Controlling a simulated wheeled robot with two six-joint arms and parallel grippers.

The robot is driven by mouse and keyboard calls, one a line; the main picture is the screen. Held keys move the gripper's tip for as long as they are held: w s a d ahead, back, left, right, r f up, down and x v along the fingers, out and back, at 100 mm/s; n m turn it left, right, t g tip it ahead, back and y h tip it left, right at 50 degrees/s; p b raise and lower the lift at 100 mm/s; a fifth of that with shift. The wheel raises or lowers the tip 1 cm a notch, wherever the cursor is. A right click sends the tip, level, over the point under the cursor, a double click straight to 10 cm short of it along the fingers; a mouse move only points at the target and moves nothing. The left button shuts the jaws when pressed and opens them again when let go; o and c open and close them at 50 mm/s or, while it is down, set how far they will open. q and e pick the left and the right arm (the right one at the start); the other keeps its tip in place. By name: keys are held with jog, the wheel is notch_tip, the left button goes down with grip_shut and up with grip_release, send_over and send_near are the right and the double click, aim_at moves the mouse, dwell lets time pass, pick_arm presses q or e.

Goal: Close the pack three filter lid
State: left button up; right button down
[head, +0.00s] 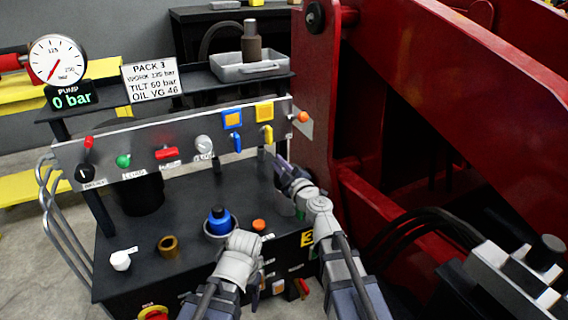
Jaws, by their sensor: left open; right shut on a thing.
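A blue filter-like part (219,217) with a dark top sits upright in a round grey-rimmed housing (208,234) on the dark top of the cart. I cannot pick out a lid for certain.
The control panel (130,178) carries levers and knobs. A white cup (120,261), a brown ring (167,246) and an orange cap (258,225) are on the cart top. The pump gauge (57,62) reads 0 bar. A big red frame (450,90) closes off the right side.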

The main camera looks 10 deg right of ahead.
pick_arm(q)
jog(key=shift+f, duration=0.2)
pick_arm(e)
jog(key=shift+a+f+n, duration=0.2)
jog(key=shift+n, duration=0.1)
jog(key=c, duration=1.2)
grip_release()
jog(key=shift+a, duration=0.1)
jog(key=shift+o, duration=0.2)
jog(key=shift+s, duration=0.1)
pick_arm(q)
jog(key=shift+s+d, duration=0.5)
jog(key=shift+s, duration=0.25)
pick_arm(e)
jog(key=v, duration=0.7)
jog(key=shift+s, duration=0.35)
